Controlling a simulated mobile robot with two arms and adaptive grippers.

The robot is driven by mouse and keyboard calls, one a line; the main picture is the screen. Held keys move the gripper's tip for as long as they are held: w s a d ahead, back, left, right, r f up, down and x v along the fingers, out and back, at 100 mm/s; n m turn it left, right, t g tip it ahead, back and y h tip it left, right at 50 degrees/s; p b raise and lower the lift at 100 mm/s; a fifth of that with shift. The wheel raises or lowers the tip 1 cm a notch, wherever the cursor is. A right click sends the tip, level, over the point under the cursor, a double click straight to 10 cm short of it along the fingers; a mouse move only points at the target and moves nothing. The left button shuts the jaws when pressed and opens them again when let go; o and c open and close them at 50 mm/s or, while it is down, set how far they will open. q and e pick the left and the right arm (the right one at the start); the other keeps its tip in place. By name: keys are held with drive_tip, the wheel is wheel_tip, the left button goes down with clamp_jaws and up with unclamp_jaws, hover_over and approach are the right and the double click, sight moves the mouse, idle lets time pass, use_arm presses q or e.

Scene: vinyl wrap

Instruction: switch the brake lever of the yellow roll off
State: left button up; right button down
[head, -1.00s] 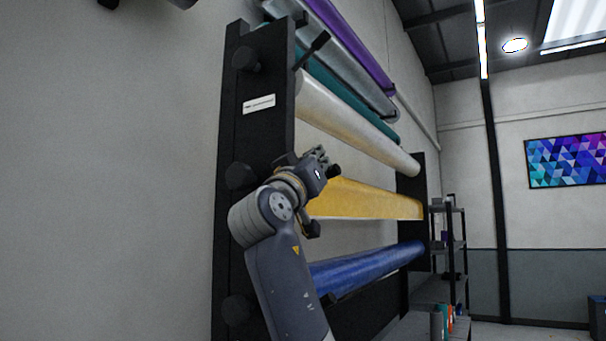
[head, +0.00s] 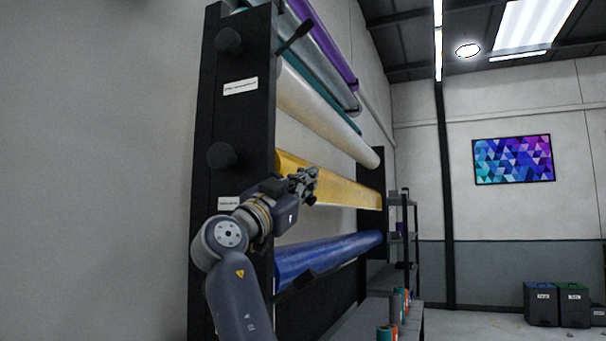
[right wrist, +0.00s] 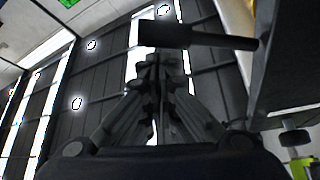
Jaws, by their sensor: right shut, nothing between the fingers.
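The yellow roll (head: 345,191) lies across the rack between the white roll and the blue roll. My right gripper (head: 304,178) is shut and empty in front of the yellow roll, near its left end. In the right wrist view its closed fingers (right wrist: 161,62) point up the picture. A dark lever (right wrist: 205,39) crosses just beyond the fingertips there; I cannot tell whether they touch it. In the head view the yellow roll's lever cannot be told apart from the gripper. My left gripper is out of view.
The dark rack post (head: 238,130) with round knobs stands beside my right arm. Another lever (head: 296,37) sticks out above the white roll (head: 325,118), and one (head: 296,291) at the blue roll (head: 330,257). A shelf (head: 402,225) stands beyond the rack.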

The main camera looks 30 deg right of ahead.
drive_tip(key=shift+a+f, duration=0.15)
drive_tip(key=shift+f, duration=0.35)
drive_tip(key=v, duration=1.2)
drive_tip(key=shift+r, duration=0.1)
idle(0.4)
